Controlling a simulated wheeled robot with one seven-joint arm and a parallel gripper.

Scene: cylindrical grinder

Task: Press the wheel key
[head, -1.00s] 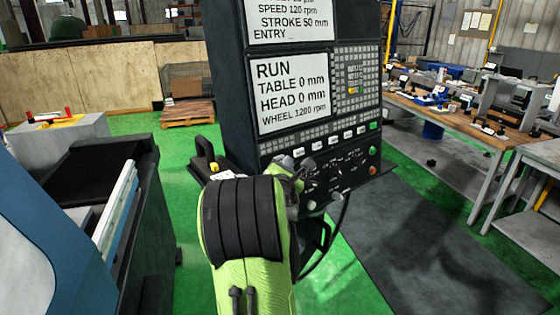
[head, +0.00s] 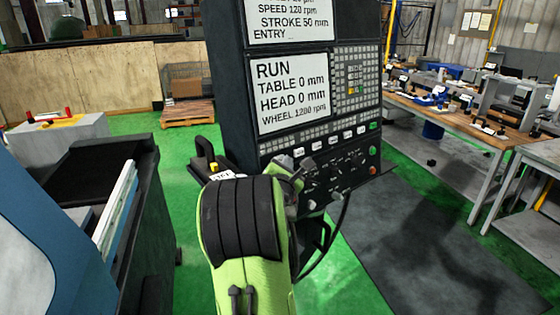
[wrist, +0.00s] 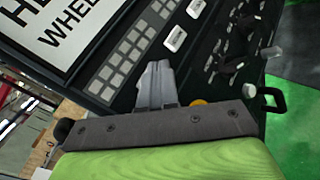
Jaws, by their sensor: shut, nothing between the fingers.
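The control panel (head: 285,160) carries a row of white keys, with one key (head: 317,146) near the middle of the row. The key labels are too small to read for sure, so I cannot tell which is the wheel key. In the wrist view, two white keys (wrist: 175,39) show beyond the fingers. My gripper (wrist: 154,70) is shut and empty, its tips over the panel face near the left end of that row. Whether the tips touch a key is hidden. In the head view my own arm hides most of the gripper.
The screen (head: 291,92) reads RUN, TABLE 0 mm, HEAD 0 mm, WHEEL 1200 rpm. Knobs (head: 310,205) and a red button (head: 372,170) sit lower on the panel. A dark handle-shaped part (head: 205,150) stands left of it. A workbench (head: 470,125) is at the right.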

